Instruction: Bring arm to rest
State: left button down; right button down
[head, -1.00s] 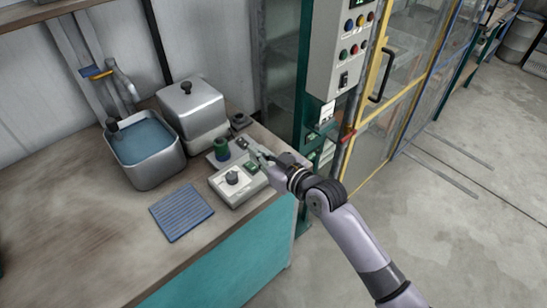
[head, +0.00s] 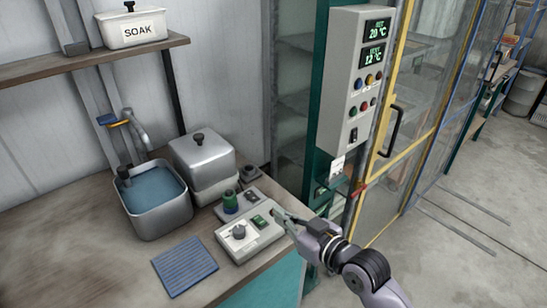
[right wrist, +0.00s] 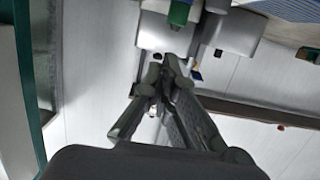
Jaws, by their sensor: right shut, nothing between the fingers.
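My right gripper (head: 280,216) reaches in from the lower right of the head view, just at the right edge of a light grey switch box (head: 262,241) with a dark knob and a green switch. Whether it touches the box I cannot tell. In the right wrist view the fingers (right wrist: 170,66) are close together, with nothing held between them. My left gripper is in neither view.
On the bench stand a metal basin (head: 158,220) of water, a lidded metal container (head: 203,160), a green-topped item (head: 230,202) and a blue ribbed mat (head: 185,266). A control panel (head: 353,85) and a yellow-framed door (head: 395,150) stand right. Open floor (head: 455,265) lies lower right.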

jog(key=s+d+f+m+g+h, duration=0.25)
jog(key=s+d+f, duration=0.25)
jog(key=s, duration=0.4)
jog(key=s+d+f+m+g+h, duration=0.1)
jog(key=s+d+f+g+h, duration=0.4)
jog(key=s, duration=0.4)
jog(key=s+d+f+m+g+h, duration=0.2)
jog(key=s+d+f, duration=0.35)
jog(key=s, duration=0.45)
notch_tip(320, 180, down, 26)
jog(key=a+f+g, duration=0.1)
jog(key=s+d+f+g, duration=0.1)
jog(key=s+d+f, duration=0.2)
jog(key=s+f, duration=1.3)
jog(key=shift+s+n, duration=0.35)
jog(key=shift+s, duration=0.45)
